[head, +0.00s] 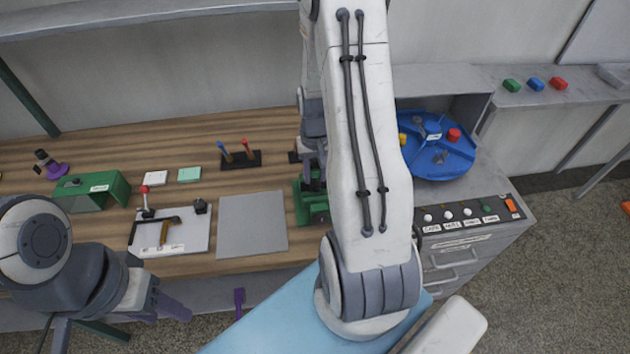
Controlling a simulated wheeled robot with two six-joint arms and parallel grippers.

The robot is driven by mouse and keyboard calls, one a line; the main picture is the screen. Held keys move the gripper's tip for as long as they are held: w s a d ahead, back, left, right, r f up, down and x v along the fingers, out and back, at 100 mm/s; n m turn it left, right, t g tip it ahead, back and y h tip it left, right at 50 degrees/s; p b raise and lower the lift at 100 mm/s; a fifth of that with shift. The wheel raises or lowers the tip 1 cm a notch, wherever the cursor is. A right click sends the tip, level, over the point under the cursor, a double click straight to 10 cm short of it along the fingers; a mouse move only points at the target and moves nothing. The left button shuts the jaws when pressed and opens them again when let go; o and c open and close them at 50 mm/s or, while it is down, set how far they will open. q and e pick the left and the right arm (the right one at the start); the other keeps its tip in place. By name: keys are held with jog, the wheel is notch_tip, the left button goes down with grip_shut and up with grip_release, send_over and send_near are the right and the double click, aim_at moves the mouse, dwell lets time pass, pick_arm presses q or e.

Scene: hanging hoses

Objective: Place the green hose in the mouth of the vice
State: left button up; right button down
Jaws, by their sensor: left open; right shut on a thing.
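The green vice (311,206) stands on the wooden bench near its front edge. My white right arm covers its right side, and I cannot make out its mouth. The wrist of my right arm (312,122) is just behind and above the vice. The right gripper's fingers are mostly hidden there, and what they hold does not show. I cannot pick out the green hose in this view. My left gripper (174,306), with purple fingers, is open at the lower left, in front of the bench edge and away from the vice.
A grey square plate (252,226) lies left of the vice. Further left are a white board with a clamp (172,232) and a green box (92,190). A tool holder (240,159) stands behind the plate. A blue round tray (437,150) sits on the right-hand cabinet (470,245).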

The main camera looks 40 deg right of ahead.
aim_at(315, 184)
notch_tip(315, 184, down, 3)
jog(key=shift+f+p, duration=0.2)
jog(key=shift+p, duration=0.15)
jog(key=shift+f, duration=0.2)
jog(key=shift+f, duration=0.2)
jog(key=c, duration=0.5)
grip_release()
jog(key=shift+c, duration=0.2)
jog(key=shift+r, duration=0.1)
